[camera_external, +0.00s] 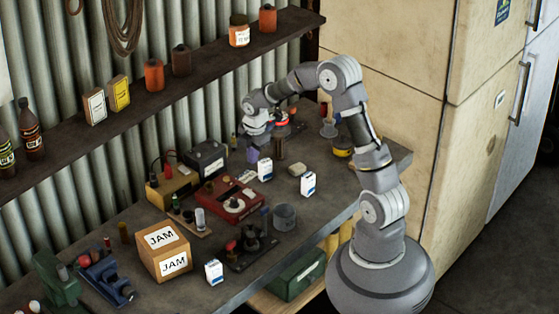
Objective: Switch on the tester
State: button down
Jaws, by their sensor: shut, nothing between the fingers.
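A red device with a round pale dial (233,204) lies on the workbench (334,193), near the middle; it looks like the tester, but no label is readable and I cannot make out its switch. My gripper (256,145) points down above the back part of the bench, behind and to the right of the red device and apart from it. It is shut and empty. Its fingertips are small and dark here, close to a purple item (252,155).
A yellow box (174,184), a dark battery-like box (205,160) and a grey tin (285,217) surround the red device. Small white cartons (264,170) stand nearby. A JAM carton (164,251) is at the front left. A shelf (211,66) runs along the wall.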

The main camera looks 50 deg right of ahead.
aim_at(246, 191)
jog(key=w+b, duration=0.1)
jog(key=b, duration=0.3)
jog(key=shift+w+d, duration=0.1)
jog(key=shift+d, duration=0.05)
jog(key=f+b, duration=0.1)
jog(key=f, duration=0.3)
jog(key=w+f+b, duration=0.1)
jog(key=f+b, duration=0.1)
jog(key=f, duration=0.3)
jog(key=w+f+b, duration=0.1)
jog(key=f+b, duration=0.1)
jog(key=f, duration=0.2)
jog(key=shift+f, duration=0.35)
